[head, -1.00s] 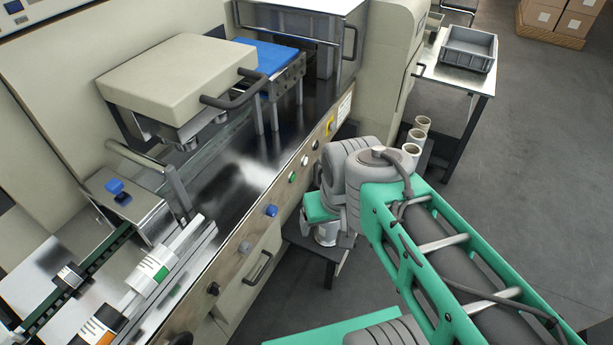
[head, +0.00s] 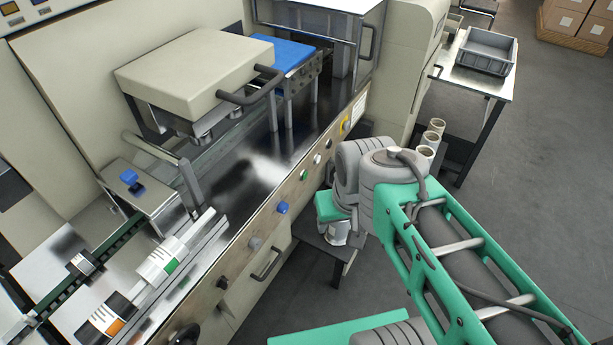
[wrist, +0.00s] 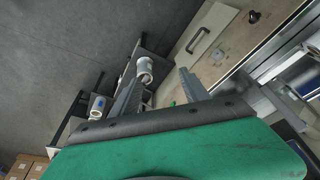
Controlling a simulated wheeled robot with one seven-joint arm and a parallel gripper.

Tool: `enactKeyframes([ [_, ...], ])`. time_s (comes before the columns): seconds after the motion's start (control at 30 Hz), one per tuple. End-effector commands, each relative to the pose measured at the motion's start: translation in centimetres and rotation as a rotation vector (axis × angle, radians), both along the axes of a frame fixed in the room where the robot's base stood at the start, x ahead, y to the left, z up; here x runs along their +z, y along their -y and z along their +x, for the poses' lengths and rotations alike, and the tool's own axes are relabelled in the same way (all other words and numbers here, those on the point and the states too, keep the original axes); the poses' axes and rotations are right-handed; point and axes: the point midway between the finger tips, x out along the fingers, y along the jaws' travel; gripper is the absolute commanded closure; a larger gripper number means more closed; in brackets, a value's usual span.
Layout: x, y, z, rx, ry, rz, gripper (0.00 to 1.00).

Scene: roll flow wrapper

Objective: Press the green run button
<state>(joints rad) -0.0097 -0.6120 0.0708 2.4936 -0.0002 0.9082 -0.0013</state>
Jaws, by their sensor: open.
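The green run button (head: 304,175) sits on the beige front rail of the wrapper in the head view, between a white button and a blue one. My gripper (wrist: 160,72) shows in the wrist view with its two grey fingers apart and nothing between them that I can see held. In the head view my green wrist part hangs just right of the rail, apart from the green button, and the fingers are hidden there. In the wrist view a small green spot shows near the base of the right finger; I cannot tell whether it is the button.
A blue button (head: 282,207) and a white button (head: 317,158) flank the green one on the rail. A drawer handle (head: 268,265) sticks out below. White rolls (head: 428,145) stand by a side table with a grey bin (head: 487,51).

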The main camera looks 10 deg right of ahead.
Motion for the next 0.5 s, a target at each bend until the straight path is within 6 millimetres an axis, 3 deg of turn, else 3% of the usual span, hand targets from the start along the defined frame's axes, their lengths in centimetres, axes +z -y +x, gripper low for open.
enactKeyframes([
  [0.5,0.00,0.00,0.00,0.000,0.000,0.000,0.90],
])
